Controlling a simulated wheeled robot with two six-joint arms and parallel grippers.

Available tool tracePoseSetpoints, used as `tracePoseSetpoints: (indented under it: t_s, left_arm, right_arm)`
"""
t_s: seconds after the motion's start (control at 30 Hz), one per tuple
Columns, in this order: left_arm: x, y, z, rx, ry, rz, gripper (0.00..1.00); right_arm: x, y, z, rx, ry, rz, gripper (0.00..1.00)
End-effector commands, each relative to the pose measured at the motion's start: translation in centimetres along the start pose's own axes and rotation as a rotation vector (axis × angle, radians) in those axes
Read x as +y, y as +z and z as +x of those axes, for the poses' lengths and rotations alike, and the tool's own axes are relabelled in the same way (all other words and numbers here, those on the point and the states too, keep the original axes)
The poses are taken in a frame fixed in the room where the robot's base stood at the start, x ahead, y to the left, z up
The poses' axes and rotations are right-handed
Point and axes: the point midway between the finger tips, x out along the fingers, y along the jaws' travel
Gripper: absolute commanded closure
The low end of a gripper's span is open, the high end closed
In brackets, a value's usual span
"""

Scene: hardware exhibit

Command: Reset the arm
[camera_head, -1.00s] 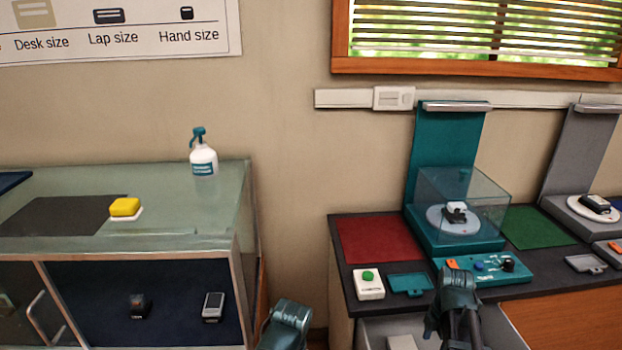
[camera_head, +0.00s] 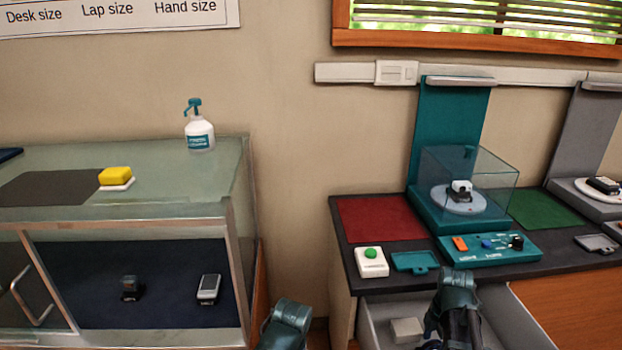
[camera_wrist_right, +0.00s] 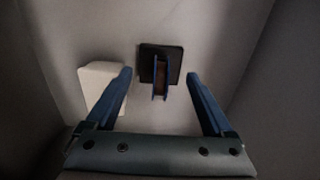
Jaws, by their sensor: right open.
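My right arm (camera_head: 457,295) reaches down over an open drawer (camera_head: 373,322) under the dark counter; its fingers are hidden in the head view. In the right wrist view my right gripper (camera_wrist_right: 159,75) is open inside a grey space. A small dark square item with a blue-edged upright part (camera_wrist_right: 161,68) shows between the fingertips. Whether the fingers touch it I cannot tell, but a gap shows on both sides. A pale block (camera_wrist_right: 100,88) lies left of it, partly behind the left finger. Of my left arm only a link (camera_head: 288,322) shows, at the bottom edge; its gripper is out of view.
A teal stand with a clear cover (camera_head: 465,180) and a control panel (camera_head: 488,246) stand on the counter, near a white box with a green button (camera_head: 371,261). A glass display case (camera_head: 225,212) is at left. Drawer walls surround my right gripper.

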Motion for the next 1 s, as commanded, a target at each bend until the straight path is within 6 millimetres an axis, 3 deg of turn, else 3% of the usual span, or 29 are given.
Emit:
tracePoseSetpoints:
  t_s: [0.03, 0.3, 0.37, 1.0]
  left_arm:
    - [0.1, -0.1, 1.1, 0.0, 0.0, 0.0, 0.01]
    - [0.3, -0.2, 3.2, 0.0, 0.0, 0.0, 0.01]
    - [0.1, -0.1, 1.6, 0.0, 0.0, 0.0, 0.01]
    - [-0.6, 0.4, -6.1, 0.0, 0.0, 0.0, 0.01]
  right_arm:
    - [0.0, 0.0, 1.1, 0.0, 0.0, 0.0, 0.13]
    - [0.0, 0.0, 3.2, 0.0, 0.0, 0.0, 0.13]
    - [0.0, 0.0, 1.6, 0.0, 0.0, 0.0, 0.13]
    - [0.0, 0.0, -6.2, 0.0, 0.0, 0.0, 0.13]
